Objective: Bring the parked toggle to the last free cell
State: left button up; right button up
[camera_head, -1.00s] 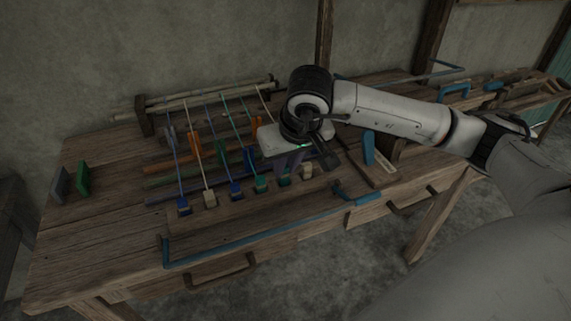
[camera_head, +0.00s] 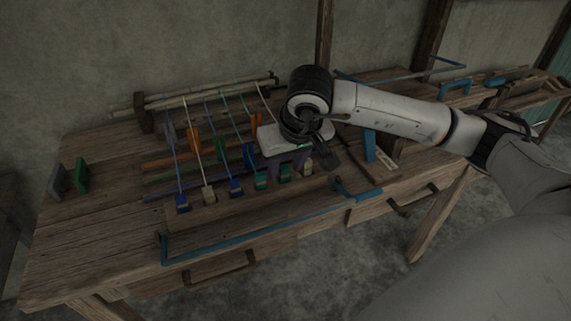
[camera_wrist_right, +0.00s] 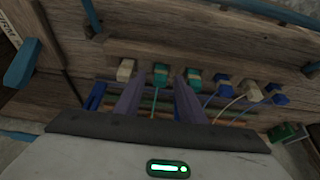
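My right gripper (camera_wrist_right: 158,88) is open, with two purple fingers apart, low over the cord rows. It also shows in the head view (camera_head: 288,165). Between and just beyond its fingertips in the right wrist view is a green block (camera_wrist_right: 160,74) with a cord; nothing is visibly clamped. A small blue piece (camera_wrist_right: 95,95) lies beside a finger in the right wrist view. I cannot tell which is the parked toggle. The hand hides part of the right rows.
Cord-end blocks, including a blue one (camera_head: 182,204) and a cream one (camera_head: 208,194), line the front. A blue rail (camera_head: 250,234) runs along the table's front. A blue upright plate (camera_head: 369,146) stands right, a green one (camera_head: 82,176) left. The left tabletop (camera_head: 105,225) is clear.

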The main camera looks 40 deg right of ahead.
pick_arm(q)
jog(key=shift+w+d+r, duration=0.2)
jog(key=shift+d+r, duration=0.1)
jog(key=shift+r, duration=0.25)
jog(key=shift+w+d+r, duration=0.15)
jog(key=shift+d+r, duration=0.15)
jog(key=shift+r, duration=0.2)
pick_arm(e)
jog(key=d+v, duration=0.1)
jog(key=v, duration=0.9)
jog(key=shift+a+r, duration=0.2)
jog(key=shift+a, duration=0.25)
